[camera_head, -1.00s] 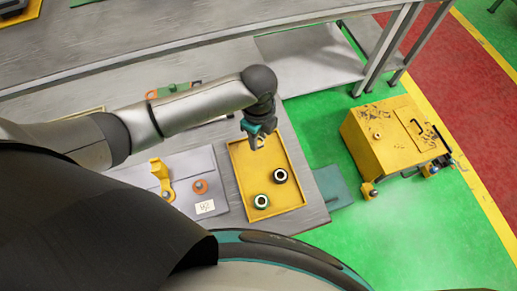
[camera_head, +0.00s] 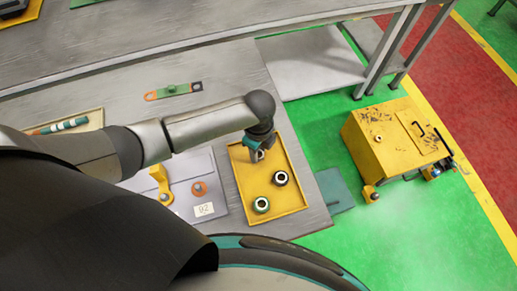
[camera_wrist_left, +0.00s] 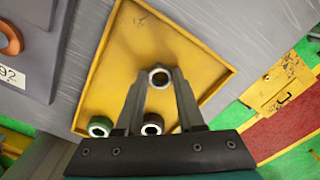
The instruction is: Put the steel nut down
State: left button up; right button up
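My left gripper (camera_head: 257,155) points down over the far part of the yellow tray (camera_head: 291,150). In the left wrist view, the steel nut (camera_wrist_left: 160,77) sits between its two fingertips (camera_wrist_left: 160,74), which appear to touch it on both sides. The nut shows over the tray's yellow floor; whether it rests on that floor I cannot tell. A black ring-shaped part (camera_head: 280,178) and a green-rimmed one (camera_head: 262,204) stand in the nearer part of the tray, apart from the fingers. My right gripper is not in view.
Left of the tray, a grey board holds a yellow bracket (camera_head: 160,178), an orange ring part (camera_head: 199,190) and a label (camera_head: 204,210). An orange-green tool (camera_head: 173,91) lies farther back. A yellow cart (camera_head: 393,140) stands on the floor at right.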

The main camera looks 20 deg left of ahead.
pick_arm(q)
jog(key=o, duration=0.4)
notch_tip(320, 180, up, 12)
jog(key=shift+r+p, duration=0.2)
jog(key=shift+p, duration=0.95)
